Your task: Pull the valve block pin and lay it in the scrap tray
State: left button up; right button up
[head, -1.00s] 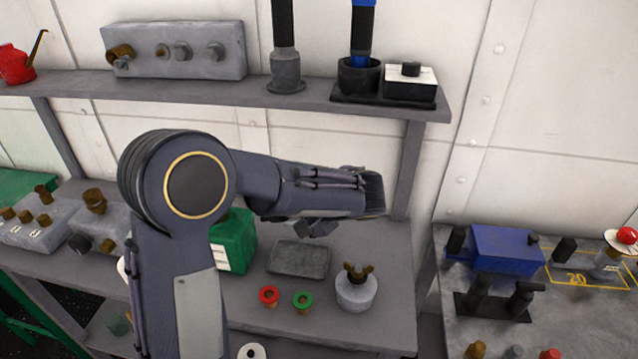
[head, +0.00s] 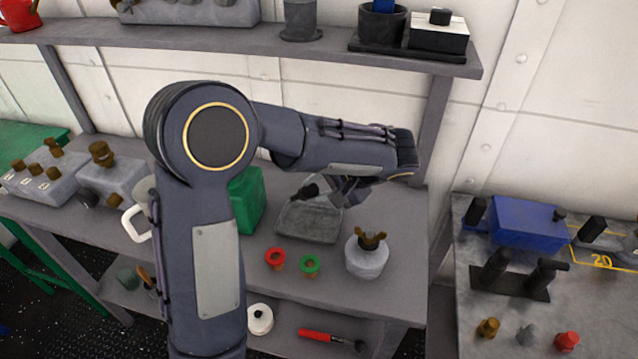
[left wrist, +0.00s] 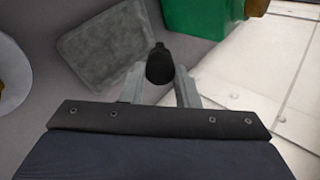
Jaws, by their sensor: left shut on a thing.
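My left gripper (head: 337,190) is shut on a dark pin (head: 306,193), whose black rounded end sticks out between the fingers. In the left wrist view the same pin (left wrist: 160,66) shows between the two grey fingertips (left wrist: 160,88). The pin is in front of the far part of the grey scrap tray (head: 308,226) in the head view; its height above the tray is hard to tell. The tray (left wrist: 105,45) looks empty. Grey blocks with brass fittings (head: 42,180) stand at the left; I cannot tell which is the valve block. My right gripper is out of view.
A green box (head: 248,200) stands left of the tray. A red ring (head: 275,258), a green ring (head: 310,265) and a grey pot with a brass wing top (head: 367,257) are in front. A shelf (head: 250,46) runs above. A second bench (head: 470,300) is at the right.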

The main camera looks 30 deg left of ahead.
pick_arm(q)
jog(key=shift+f+b, duration=1.95)
jog(key=shift+f, duration=0.85)
jog(key=o, duration=1.1)
jog(key=v, duration=0.8)
jog(key=shift+a, duration=0.1)
